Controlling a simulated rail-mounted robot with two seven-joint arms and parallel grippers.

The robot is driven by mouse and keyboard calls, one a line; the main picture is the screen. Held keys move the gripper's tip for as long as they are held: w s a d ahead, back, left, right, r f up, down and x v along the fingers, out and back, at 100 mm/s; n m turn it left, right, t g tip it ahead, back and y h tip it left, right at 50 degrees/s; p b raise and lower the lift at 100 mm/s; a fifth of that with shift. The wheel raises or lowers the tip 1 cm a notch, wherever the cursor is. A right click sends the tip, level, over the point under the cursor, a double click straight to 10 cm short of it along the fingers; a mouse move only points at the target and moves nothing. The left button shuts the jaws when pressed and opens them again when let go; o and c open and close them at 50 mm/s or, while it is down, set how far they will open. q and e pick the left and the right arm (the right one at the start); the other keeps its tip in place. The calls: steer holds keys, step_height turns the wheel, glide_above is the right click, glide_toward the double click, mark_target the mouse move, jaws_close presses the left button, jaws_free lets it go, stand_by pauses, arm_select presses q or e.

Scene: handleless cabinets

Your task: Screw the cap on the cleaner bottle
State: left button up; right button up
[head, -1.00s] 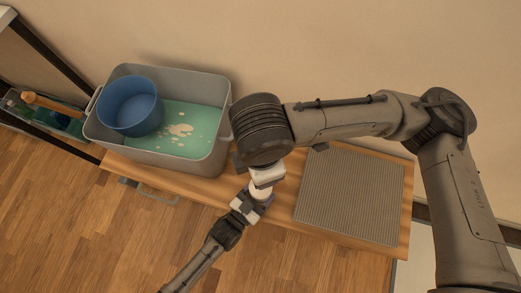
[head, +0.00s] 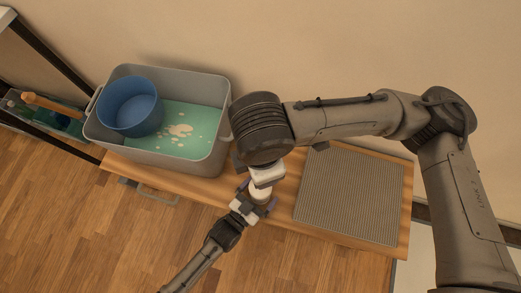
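The cleaner bottle (head: 260,196) shows as a small pale shape near the front edge of the wooden bench, partly covered from above. My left gripper (head: 257,196) reaches in from below, with its dark fingers spread on either side of the bottle. It looks open; any contact is too small to tell. My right gripper (head: 266,178) is above the bottle, under the bulky wrist of the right arm. Its fingertips are hidden, so whether it is shut is unclear. I cannot make out the cap.
A grey bin (head: 193,158) with a blue bucket (head: 130,108) and green spotted contents stands at the bench's left. A ribbed grey mat (head: 352,196) lies at its right. A wire handle (head: 157,196) sticks out in front. A wooden-handled item (head: 52,104) is at far left.

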arm_select(q)
steer(key=p+v, duration=0.5)
steer(key=v, duration=0.8)
steer(key=shift+s, duration=0.25)
steer(key=shift+a, duration=0.1)
